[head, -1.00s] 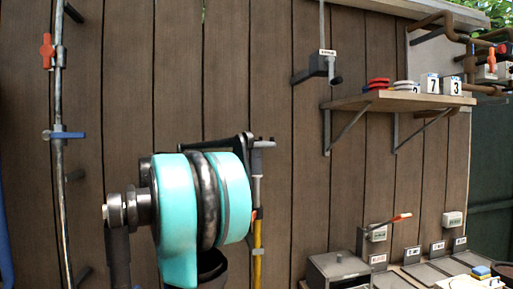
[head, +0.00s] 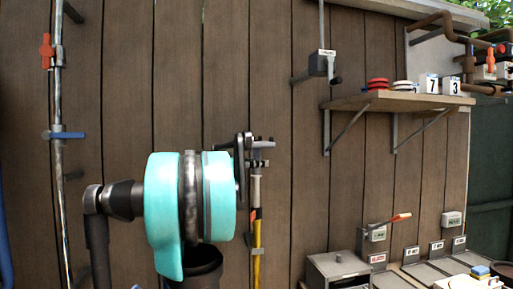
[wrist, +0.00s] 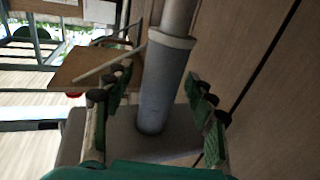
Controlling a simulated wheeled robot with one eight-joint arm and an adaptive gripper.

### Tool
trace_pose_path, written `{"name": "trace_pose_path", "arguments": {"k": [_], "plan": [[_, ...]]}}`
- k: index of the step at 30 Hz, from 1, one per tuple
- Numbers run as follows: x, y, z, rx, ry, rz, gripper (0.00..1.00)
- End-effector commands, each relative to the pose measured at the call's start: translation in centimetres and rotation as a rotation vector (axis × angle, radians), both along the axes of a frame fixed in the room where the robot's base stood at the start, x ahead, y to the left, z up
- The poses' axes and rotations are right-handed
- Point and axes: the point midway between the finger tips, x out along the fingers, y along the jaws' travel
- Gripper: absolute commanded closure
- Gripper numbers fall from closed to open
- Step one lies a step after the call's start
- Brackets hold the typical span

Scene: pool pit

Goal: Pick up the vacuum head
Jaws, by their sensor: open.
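In the wrist view a grey cylinder (wrist: 166,85) with a pale collar runs between the two green-padded fingers of my gripper (wrist: 157,82). The fingers are open on either side of it, with a gap visible. Its lower end meets a flat grey-beige surface (wrist: 125,140). I cannot tell whether either is part of the vacuum head. In the head view my gripper (head: 263,148) is at the top of an upright pole (head: 257,225), grey above and yellow below, by the plank wall. My teal arm link hides part of this area. No vacuum head is clearly recognisable there.
A wooden shelf (head: 420,102) with red discs (head: 377,83) and number blocks (head: 441,85) juts out at right. A grey box (head: 337,268) stands below it. A pipe with an orange valve handle (head: 46,50) runs up the wall (head: 180,70) at left.

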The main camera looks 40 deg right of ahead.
Motion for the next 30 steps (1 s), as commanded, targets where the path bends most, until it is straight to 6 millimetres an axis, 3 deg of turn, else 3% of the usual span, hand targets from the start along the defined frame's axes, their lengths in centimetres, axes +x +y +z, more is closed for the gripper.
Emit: {"name": "trace_pose_path", "arguments": {"k": [6, 19, 30], "plan": [[0.01, -0.05, 0.0, 0.0, 0.0, 0.0, 0.45], [0.01, -0.02, 0.0, 0.0, 0.0, 0.0, 0.99], [0.0, -0.02, 0.1, -0.001, 0.0, 0.0, 1.0]]}}
